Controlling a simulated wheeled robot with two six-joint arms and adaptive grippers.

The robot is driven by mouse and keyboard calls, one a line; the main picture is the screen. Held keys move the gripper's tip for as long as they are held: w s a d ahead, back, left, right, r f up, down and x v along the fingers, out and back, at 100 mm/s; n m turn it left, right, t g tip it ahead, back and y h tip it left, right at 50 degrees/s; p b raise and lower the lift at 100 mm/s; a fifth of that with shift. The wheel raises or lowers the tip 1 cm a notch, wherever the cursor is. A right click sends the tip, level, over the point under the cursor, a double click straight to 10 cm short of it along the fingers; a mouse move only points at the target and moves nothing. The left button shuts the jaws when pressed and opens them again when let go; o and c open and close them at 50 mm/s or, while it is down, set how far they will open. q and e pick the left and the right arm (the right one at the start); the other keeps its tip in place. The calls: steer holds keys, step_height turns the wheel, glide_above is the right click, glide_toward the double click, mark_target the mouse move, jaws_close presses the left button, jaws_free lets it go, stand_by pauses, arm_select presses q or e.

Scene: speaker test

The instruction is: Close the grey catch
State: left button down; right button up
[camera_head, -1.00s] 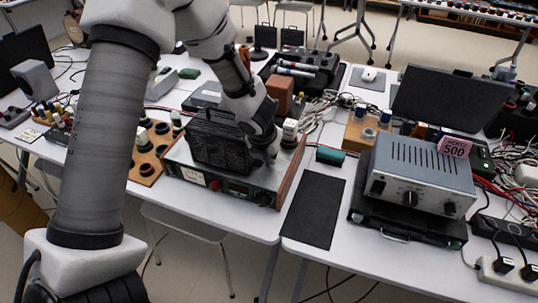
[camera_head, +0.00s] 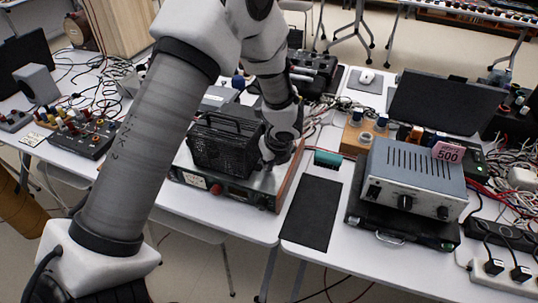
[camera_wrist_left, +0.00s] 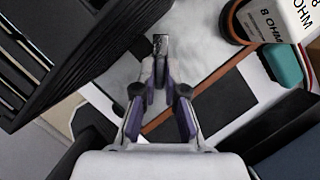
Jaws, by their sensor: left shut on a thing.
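My left gripper (camera_head: 272,158) reaches down onto the top of the low instrument with wooden sides (camera_head: 238,190), to the right of a black ribbed box (camera_head: 222,145). In the left wrist view my left gripper (camera_wrist_left: 160,82) has its fingers close together. They are shut on a small dark grey upright piece, which looks like the grey catch (camera_wrist_left: 160,44). The catch is hidden behind my gripper in the head view. How far it is turned cannot be told. My right gripper is not in view.
A white block marked 8 OHM (camera_wrist_left: 280,22) stands close to the right of the gripper. A green block (camera_head: 328,158) and a black mat (camera_head: 312,212) lie to the right. A grey power unit (camera_head: 415,178) stands on a black case further right.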

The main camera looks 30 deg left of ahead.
arm_select(q)
steer(key=n+p, duration=0.1)
steer(key=n, duration=0.1)
steer(key=n+g+p, duration=0.1)
steer(key=n+p, duration=0.1)
steer(key=shift+w+r+n+g+y+p, duration=0.1)
steer(key=shift+r+n+g+y+p, duration=0.1)
steer(key=shift+n+g+y+p, duration=0.1)
steer(key=shift+w+f+n+g+p, duration=0.15)
steer(key=shift+n+g+p, duration=0.75)
steer(key=shift+n, duration=1.1)
steer(key=c, duration=1.2)
jaws_free()
steer(key=shift+c, duration=0.2)
steer(key=v, duration=1.2)
